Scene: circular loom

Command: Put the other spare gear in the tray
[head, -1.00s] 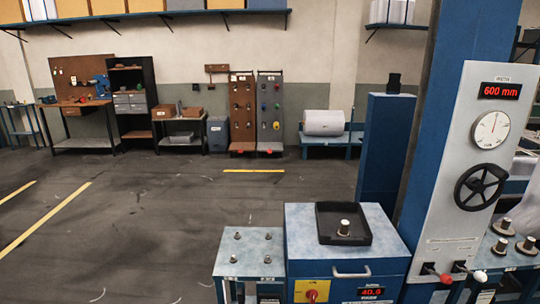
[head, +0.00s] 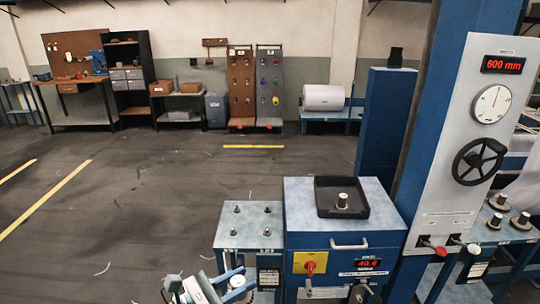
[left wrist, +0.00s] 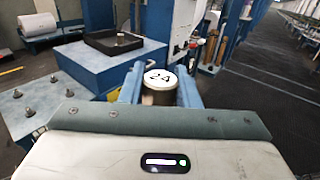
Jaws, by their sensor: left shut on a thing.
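My left gripper (head: 228,285) shows at the bottom of the head view, in front of the small bolted table. In the left wrist view its blue fingers (left wrist: 160,90) are shut on a spare gear (left wrist: 160,78), a metal cylinder with a white top marked 24. The gear is held upright, in front of the blue cabinet. The black tray (head: 364,211) lies on the cabinet top and also shows in the left wrist view (left wrist: 92,50). One metal cylindrical piece (head: 342,200) stands in the tray. The right gripper cannot be made out.
The blue cabinet (head: 300,215) has a red knob and a display on its front. The small table (head: 250,222) with several upright pegs stands to its left. A tall panel (head: 450,190) with a gauge and handwheel rises at the right. Open floor lies left.

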